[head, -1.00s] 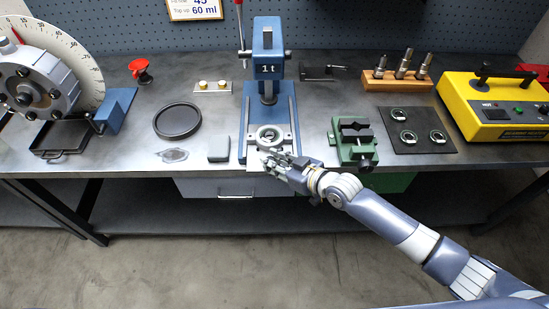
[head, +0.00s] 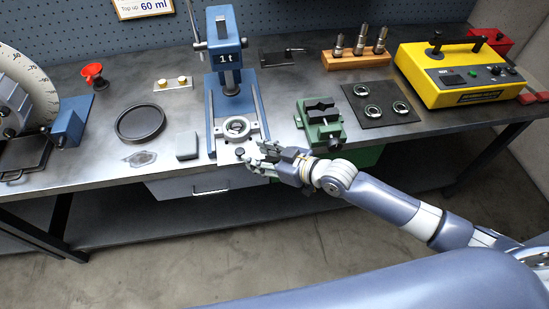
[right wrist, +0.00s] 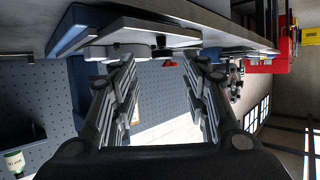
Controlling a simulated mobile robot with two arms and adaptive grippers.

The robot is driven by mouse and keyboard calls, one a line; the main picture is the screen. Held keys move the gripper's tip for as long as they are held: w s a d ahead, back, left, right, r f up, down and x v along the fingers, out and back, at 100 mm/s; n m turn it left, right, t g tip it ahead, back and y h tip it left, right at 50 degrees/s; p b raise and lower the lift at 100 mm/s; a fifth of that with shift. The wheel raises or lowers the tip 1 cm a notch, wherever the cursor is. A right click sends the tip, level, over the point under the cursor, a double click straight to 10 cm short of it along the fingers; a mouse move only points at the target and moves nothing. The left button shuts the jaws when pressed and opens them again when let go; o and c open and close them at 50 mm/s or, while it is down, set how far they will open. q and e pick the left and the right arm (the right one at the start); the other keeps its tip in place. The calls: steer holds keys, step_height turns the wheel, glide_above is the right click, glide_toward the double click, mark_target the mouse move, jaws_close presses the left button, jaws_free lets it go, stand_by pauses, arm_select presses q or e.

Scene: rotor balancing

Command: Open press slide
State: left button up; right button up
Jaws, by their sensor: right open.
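The blue press (head: 226,68), marked "1 t", stands on the bench. Its pale slide (head: 228,151) lies low between the blue rails, with a round ring seat (head: 237,128) on it and a small dark knob (head: 240,153) at the front. The slide sits at the front part of the press base. My right gripper (head: 256,153) is open and empty, just right of the knob at the bench's front edge; I cannot tell whether it touches. The right wrist view shows its two fingers (right wrist: 162,92) spread, with a dark knob (right wrist: 160,42) beyond them. My left gripper is not in view.
A green vise (head: 321,122) stands to the right, near my right wrist. A yellow tester (head: 458,75) stands at the far right. The drawer (head: 210,186) is under the bench.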

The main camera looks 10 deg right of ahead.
steer(key=v, duration=0.6)
steer(key=shift+f, duration=0.1)
stand_by(0.3)
steer(key=w+d+f+m+h+b, duration=0.1)
steer(key=d+f+h, duration=0.15)
steer(key=f, duration=0.45)
steer(key=w+d+f+m+h+b, duration=0.1)
steer(key=w+d+f, duration=0.1)
steer(key=d+f, duration=0.3)
steer(key=s+d+f+m+g+h, duration=0.1)
steer(key=s+d+f+h, duration=0.15)
steer(key=f, duration=0.65)
steer(key=s+d+f+m+h, duration=0.15)
steer(key=s+d+f, duration=0.25)
steer(key=f, duration=0.5)
steer(key=s+d+f+m+g+b, duration=0.1)
steer(key=s+d+f+g+b, duration=0.15)
steer(key=s+f, duration=0.65)
steer(key=s+f+g, duration=0.1)
steer(key=s+f, duration=0.3)
steer(key=s, duration=0.5)
steer(key=s+a+f+g+h, duration=0.1)
steer(key=s+f, duration=0.4)
steer(key=s, duration=0.5)
steer(key=s+a+f+m+g+h, duration=0.1)
steer(key=s+f+g, duration=0.2)
steer(key=s, duration=0.6)
step_height(320, 180, down, 2)
steer(key=shift+s+f, duration=0.25)
steer(key=shift+s, duration=0.1)
